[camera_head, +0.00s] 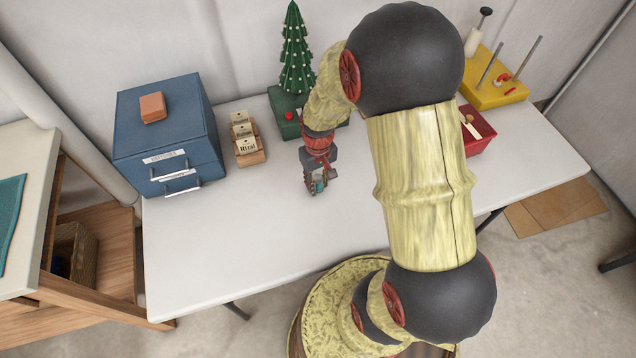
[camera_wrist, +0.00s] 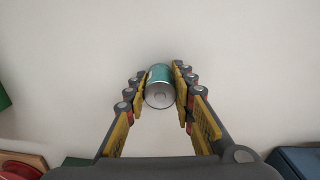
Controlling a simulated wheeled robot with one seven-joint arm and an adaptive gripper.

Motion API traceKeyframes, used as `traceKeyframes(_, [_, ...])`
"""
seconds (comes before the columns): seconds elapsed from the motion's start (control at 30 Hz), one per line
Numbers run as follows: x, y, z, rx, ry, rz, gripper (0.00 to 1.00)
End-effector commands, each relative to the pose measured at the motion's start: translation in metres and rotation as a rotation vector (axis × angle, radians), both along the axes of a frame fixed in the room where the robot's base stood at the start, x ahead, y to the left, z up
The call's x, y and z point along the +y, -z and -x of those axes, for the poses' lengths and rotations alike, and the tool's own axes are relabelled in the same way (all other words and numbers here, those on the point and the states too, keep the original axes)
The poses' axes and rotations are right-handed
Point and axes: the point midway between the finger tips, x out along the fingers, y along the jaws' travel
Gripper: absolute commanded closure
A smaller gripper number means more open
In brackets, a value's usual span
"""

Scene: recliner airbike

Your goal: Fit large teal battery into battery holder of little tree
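The large teal battery (camera_wrist: 160,88) is between my fingertips in the wrist view, its grey end face toward the camera. Both finger pads appear to touch its sides. In the head view my gripper (camera_head: 318,184) is low over the middle of the white table, with a bit of teal showing at its fingers. I cannot tell whether the battery touches the table. The little tree (camera_head: 295,55) stands behind my gripper on a green base (camera_head: 284,104) with a red button. My arm covers part of the base. I cannot make out its battery holder.
A blue drawer box (camera_head: 165,140) with a small orange block (camera_head: 152,107) stands at left, beside a wooden card holder (camera_head: 250,157). A red box (camera_head: 478,140) and a yellow peg stand (camera_head: 495,92) are at right. The front left of the table (camera_head: 225,240) is clear.

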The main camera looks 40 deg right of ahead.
Motion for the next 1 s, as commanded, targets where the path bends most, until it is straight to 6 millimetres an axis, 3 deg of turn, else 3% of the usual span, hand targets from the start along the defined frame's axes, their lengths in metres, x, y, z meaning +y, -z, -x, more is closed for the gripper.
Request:
traceKeyframes(0.4, [0.000,0.000,0.000,0.000,0.000,0.000,1.00])
traceKeyframes(0.77, [0.000,-0.003,0.000,0.000,0.000,0.000,1.00])
traceKeyframes(1.0, [0.000,-0.026,-0.001,-0.001,0.000,0.000,1.00])
